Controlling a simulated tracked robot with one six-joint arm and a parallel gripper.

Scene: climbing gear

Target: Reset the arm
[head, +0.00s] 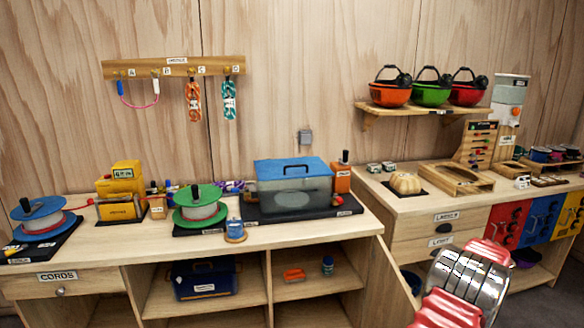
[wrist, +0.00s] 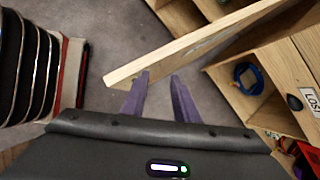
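My gripper (wrist: 160,75) shows in the wrist view as two purple fingers, apart, with bare floor visible between them. Nothing is held between them. An open wooden cabinet door (wrist: 190,45) slants across the view just at the fingertips, and the left fingertip overlaps its edge; I cannot tell whether they touch. The same door (head: 386,290) stands open in the head view at the right end of the left bench. My red and silver arm shows at the lower right of the head view, with the gripper out of frame.
Left bench (head: 120,238) holds cord reels, boxes and a blue-lidded bin (head: 292,185). The right bench carries trays and helmets hang above on a shelf (head: 425,113). A blue round item (wrist: 248,78) sits in the open compartment right of the door. Grey floor (wrist: 110,30) is clear left of it.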

